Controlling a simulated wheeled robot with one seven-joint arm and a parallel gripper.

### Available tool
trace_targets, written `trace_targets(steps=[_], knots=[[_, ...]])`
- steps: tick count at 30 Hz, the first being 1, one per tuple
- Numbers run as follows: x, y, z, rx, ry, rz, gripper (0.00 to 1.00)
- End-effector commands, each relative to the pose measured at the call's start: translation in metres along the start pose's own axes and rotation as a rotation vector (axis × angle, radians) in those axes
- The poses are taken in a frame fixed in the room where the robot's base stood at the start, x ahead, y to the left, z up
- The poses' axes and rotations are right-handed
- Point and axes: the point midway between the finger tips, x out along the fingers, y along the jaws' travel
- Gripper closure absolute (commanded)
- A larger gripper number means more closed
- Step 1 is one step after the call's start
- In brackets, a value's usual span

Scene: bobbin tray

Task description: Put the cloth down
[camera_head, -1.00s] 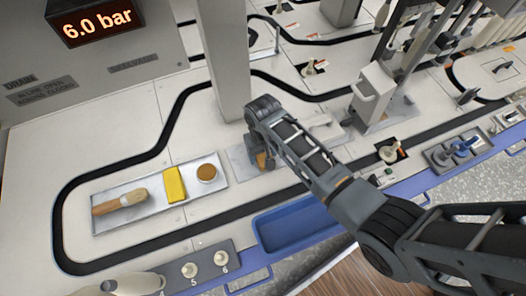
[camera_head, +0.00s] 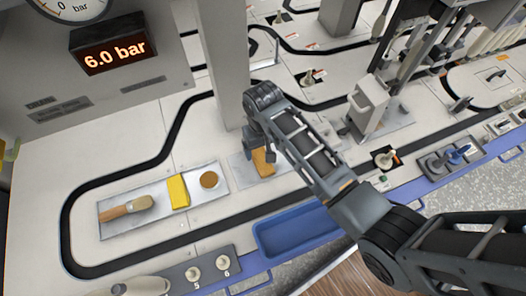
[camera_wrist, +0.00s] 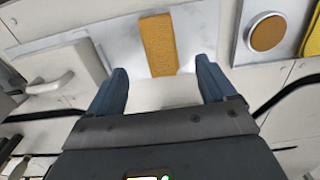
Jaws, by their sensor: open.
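An orange-brown rectangular piece, which looks like the cloth (camera_head: 263,163), lies flat on a pale metal plate (camera_head: 241,172) beside the grey post. In the wrist view the cloth (camera_wrist: 158,45) has a textured face and lies just beyond the fingertips, with its near end between their lines. My gripper (camera_wrist: 160,78) is open and empty, with clear space between its two blue-grey fingers. In the head view my gripper (camera_head: 256,143) hangs beside and above the cloth, and its fingers are partly hidden.
Left of the plate, a tray (camera_head: 158,222) holds a wooden-handled brush (camera_head: 127,208), a yellow block (camera_head: 178,191) and a round brown-topped pot (camera_head: 209,180). A blue bin (camera_head: 290,228) stands in front. The grey post (camera_head: 222,70) rises close behind my gripper.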

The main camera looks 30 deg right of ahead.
Motion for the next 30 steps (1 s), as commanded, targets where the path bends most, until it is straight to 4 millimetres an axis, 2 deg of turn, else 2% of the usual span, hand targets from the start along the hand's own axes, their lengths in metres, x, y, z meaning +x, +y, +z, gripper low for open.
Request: trace_targets(steps=[1,7,13,20,23,30], knots=[[-0.012,0.000,0.000,-0.001,0.001,0.000,0.16],[-0.031,0.000,0.000,0.000,0.000,0.000,0.16],[-0.035,0.000,0.000,0.000,-0.001,0.000,0.16],[-0.030,-0.003,0.006,-0.002,0.011,-0.009,0.16],[-0.021,-0.010,0.019,-0.009,0.048,-0.035,0.16],[0.001,-0.031,0.074,-0.022,0.226,-0.128,0.16]])
